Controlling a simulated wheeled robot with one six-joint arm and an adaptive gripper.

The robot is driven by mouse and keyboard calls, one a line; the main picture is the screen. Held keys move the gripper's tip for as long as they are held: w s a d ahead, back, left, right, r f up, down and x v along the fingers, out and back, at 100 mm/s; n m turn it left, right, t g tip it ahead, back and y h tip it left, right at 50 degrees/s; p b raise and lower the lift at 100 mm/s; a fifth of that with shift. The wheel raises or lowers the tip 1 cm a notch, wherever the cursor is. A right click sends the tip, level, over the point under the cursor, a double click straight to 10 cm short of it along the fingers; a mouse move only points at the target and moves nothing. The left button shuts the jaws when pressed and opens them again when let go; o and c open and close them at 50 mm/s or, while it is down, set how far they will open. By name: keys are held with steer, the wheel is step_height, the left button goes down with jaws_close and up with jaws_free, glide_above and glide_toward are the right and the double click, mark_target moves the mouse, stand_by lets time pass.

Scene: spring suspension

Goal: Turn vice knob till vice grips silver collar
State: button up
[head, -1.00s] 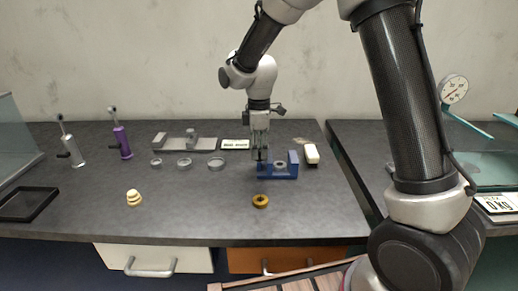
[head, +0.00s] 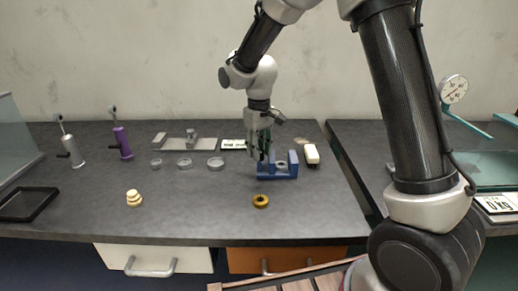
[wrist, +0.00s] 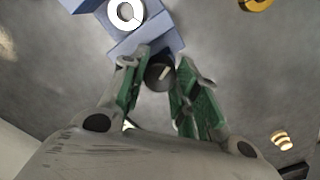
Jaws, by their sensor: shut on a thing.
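The blue vice (head: 278,175) stands on the dark bench, right of the middle. The silver collar (head: 282,163) sits in it between the jaws; it shows as a bright ring in the wrist view (wrist: 126,14). The dark round vice knob (wrist: 160,73) with a pale mark is on the vice's left end. My gripper (wrist: 160,80) points down at that end, with its green-padded fingers on either side of the knob, shut on it. In the head view my gripper (head: 260,153) hides the knob.
A brass ring (head: 261,201) lies in front of the vice. Several grey rings (head: 186,162) lie to the left. A white-topped block (head: 311,154) stands to the right. A stacked cream piece (head: 134,198) is at front left.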

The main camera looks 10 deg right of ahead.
steer(key=shift+m, duration=2.3)
steer(key=shift+r, duration=0.1)
steer(key=o, duration=1)
step_height(320, 180, up, 12)
